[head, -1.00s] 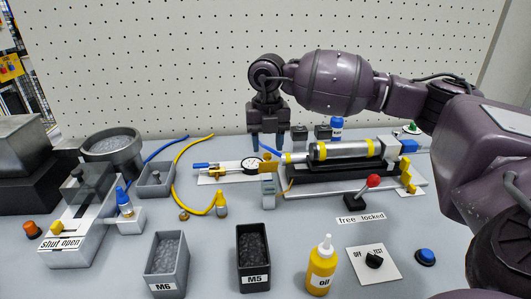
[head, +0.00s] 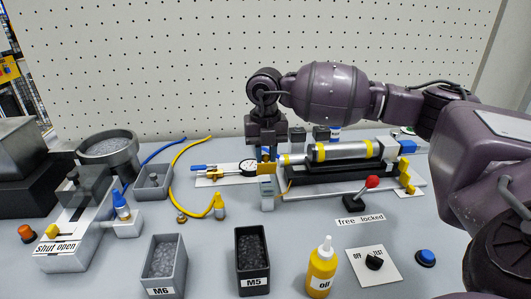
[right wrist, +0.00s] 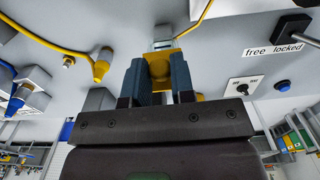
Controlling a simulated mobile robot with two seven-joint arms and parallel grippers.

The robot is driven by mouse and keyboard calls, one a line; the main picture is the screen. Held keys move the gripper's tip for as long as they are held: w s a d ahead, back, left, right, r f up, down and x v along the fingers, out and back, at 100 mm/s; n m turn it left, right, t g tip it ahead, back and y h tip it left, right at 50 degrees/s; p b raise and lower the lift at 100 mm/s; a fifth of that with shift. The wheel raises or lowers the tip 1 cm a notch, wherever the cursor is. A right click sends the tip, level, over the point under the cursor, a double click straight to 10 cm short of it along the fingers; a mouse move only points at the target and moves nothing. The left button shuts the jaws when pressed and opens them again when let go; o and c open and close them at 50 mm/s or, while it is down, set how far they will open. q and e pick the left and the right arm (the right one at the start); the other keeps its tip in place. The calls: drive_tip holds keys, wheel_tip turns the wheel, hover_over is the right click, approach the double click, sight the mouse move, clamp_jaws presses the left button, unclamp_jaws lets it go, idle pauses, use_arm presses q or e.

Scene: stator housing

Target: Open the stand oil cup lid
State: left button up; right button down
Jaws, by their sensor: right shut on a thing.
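A small grey stand (head: 267,192) stands upright near the middle of the bench, left of the cylinder assembly. A yellow piece at its top (head: 266,168), which looks like the oil cup lid, also shows in the right wrist view (right wrist: 160,63). My right gripper (head: 266,153) points down from above the stand. In the right wrist view, the two blue-grey fingers of the right gripper (right wrist: 160,78) are shut on the yellow piece from either side. The cup's inside is hidden, and I cannot tell if the lid is raised. My left gripper is out of view.
The cylinder assembly (head: 345,150) with yellow bands lies close right of the stand. A dial gauge (head: 248,168) lies to its left. A red-knobbed lever (head: 372,183), the M5 bin (head: 252,262) and an oil bottle (head: 321,268) are nearer the front.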

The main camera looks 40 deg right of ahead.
drive_tip(key=shift+w, duration=0.1)
drive_tip(key=shift+w+d+f+g+y+b, duration=0.25)
drive_tip(key=shift+w+g+y, duration=0.3)
drive_tip(key=shift+g, duration=0.5)
drive_tip(key=shift+w+d+f+g+y+b, duration=0.1)
drive_tip(key=shift+w+d+f+g+y, duration=0.25)
drive_tip(key=shift+g+y, duration=0.6)
drive_tip(key=shift+w+d+f+g+y+b, duration=0.25)
drive_tip(key=shift+w+f+g+y, duration=0.2)
drive_tip(key=shift+g, duration=0.75)
drive_tip(key=shift+r, duration=0.1)
drive_tip(key=c, duration=1)
unclamp_jaws()
drive_tip(key=shift+v, duration=5.4)
